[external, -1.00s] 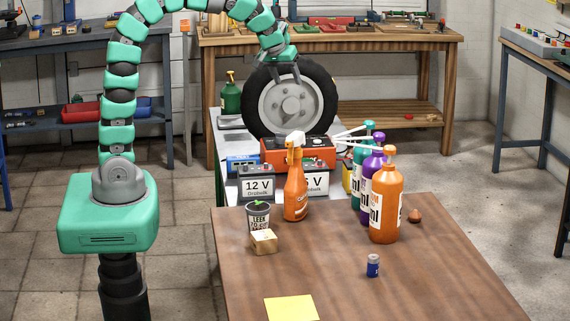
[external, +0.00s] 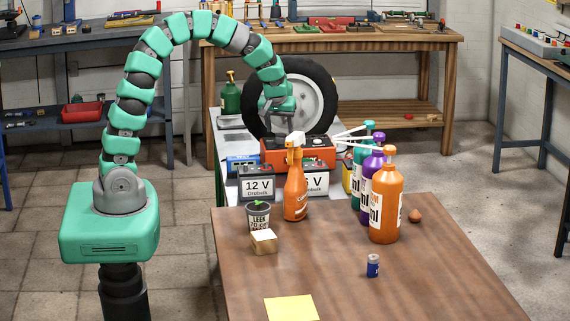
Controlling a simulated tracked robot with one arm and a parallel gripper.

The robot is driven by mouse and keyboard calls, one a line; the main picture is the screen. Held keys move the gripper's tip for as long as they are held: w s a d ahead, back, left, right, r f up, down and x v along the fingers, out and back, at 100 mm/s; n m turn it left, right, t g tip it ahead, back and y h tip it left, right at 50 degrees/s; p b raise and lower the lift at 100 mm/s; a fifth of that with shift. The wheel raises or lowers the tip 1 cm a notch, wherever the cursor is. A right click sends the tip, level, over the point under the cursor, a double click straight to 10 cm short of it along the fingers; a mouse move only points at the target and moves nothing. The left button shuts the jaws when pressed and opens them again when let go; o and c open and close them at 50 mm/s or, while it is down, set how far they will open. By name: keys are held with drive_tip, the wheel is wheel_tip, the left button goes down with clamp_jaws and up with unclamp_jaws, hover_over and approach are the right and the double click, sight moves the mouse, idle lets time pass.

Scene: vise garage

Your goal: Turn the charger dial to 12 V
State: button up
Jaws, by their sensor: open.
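An orange-red box (external: 320,153), which looks like the charger, stands behind the batteries on the far bench, partly hidden by an orange spray bottle. Its dial and setting cannot be made out. A grey battery labelled 12 V (external: 257,187) stands at its front left. A second battery (external: 316,184), its label partly covered by the spray bottle, stands in front of it. My gripper (external: 279,124) is open and empty, pointing down just above the box's left part, in front of the tyre. The gap between its fingertips and the box cannot be judged exactly.
An orange spray bottle (external: 295,197) stands close in front of the box. A tyre (external: 327,100) stands upright behind. Teal, purple and orange bottles (external: 386,208) stand right. A blue device (external: 241,163) sits left of the box. A cup (external: 258,218) and wooden block (external: 264,245) are nearer.

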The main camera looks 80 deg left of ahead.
sight(281, 134)
drive_tip(key=shift+x, duration=1.85)
drive_tip(key=c, duration=1)
drive_tip(key=shift+o, duration=0.2)
